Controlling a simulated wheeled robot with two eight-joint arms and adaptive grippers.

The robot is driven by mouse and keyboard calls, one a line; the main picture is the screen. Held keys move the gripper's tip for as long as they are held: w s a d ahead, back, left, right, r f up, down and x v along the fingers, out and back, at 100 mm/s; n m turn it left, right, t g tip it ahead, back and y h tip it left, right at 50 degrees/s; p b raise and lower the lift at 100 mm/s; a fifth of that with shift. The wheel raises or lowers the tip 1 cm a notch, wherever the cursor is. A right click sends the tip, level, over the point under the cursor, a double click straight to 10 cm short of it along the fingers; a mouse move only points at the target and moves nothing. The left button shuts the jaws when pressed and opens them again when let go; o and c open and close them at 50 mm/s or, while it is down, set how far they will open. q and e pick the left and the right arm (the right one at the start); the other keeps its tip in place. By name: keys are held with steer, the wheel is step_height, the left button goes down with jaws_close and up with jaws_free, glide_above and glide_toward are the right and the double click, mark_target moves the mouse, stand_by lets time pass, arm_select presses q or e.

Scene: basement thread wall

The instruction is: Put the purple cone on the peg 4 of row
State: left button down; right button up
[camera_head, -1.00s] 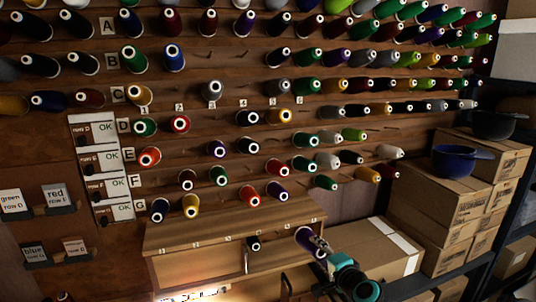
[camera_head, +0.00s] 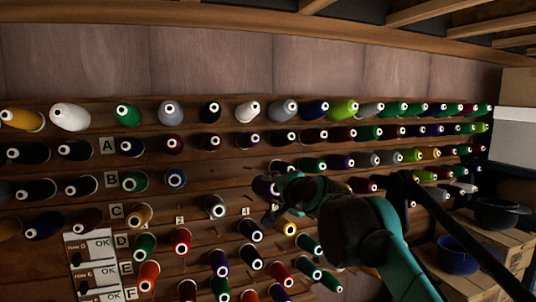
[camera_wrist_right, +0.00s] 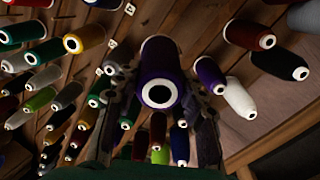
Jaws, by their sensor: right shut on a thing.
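The purple cone (camera_head: 262,187) is at the tip of my right gripper (camera_head: 277,197), in front of the thread wall near the board between rows B and C. In the right wrist view the dark purple cone (camera_wrist_right: 168,56) stands between the two fingers of the gripper (camera_wrist_right: 160,85), its white-ringed end facing the camera. The gripper is shut on it. A number tag 4 (camera_head: 246,211) shows just below and left of the cone. The cone and gripper hide part of the wall, so I cannot tell whether the cone touches a peg. My left gripper is out of view.
Cones crowd the rows around the gripper: a grey cone (camera_head: 215,205) to its left, a black cone (camera_head: 249,230) below, a yellow cone (camera_head: 286,227) below right. Row letters A (camera_head: 107,145), B (camera_head: 111,179) and C (camera_head: 116,211) mark the left. Boxes and a blue cap (camera_head: 458,255) stand right.

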mark_target(259, 176)
steer(key=r, duration=0.3)
steer(key=shift+s+a+r+p, duration=0.3)
steer(key=shift+a+r+p, duration=0.05)
steer(key=shift+a+r, duration=0.05)
steer(key=shift+w+a+f, duration=0.1)
steer(key=shift+w+f, duration=0.05)
steer(key=shift+w, duration=0.25)
steer(key=x, duration=0.5)
steer(key=shift+w+a, duration=0.1)
steer(key=shift+w, duration=0.1)
steer(key=x, duration=0.4)
steer(key=shift+w+r, duration=0.25)
steer(key=shift+r, duration=0.05)
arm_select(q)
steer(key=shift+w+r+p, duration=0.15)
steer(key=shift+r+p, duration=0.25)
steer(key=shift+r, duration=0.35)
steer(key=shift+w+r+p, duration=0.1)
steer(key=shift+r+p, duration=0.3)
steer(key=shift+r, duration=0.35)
arm_select(e)
steer(key=shift+x, duration=1.5)
steer(key=shift+s+f, duration=0.1)
steer(key=shift+f, duration=0.15)
steer(key=o, duration=1.1)
steer(key=shift+o, duration=0.2)
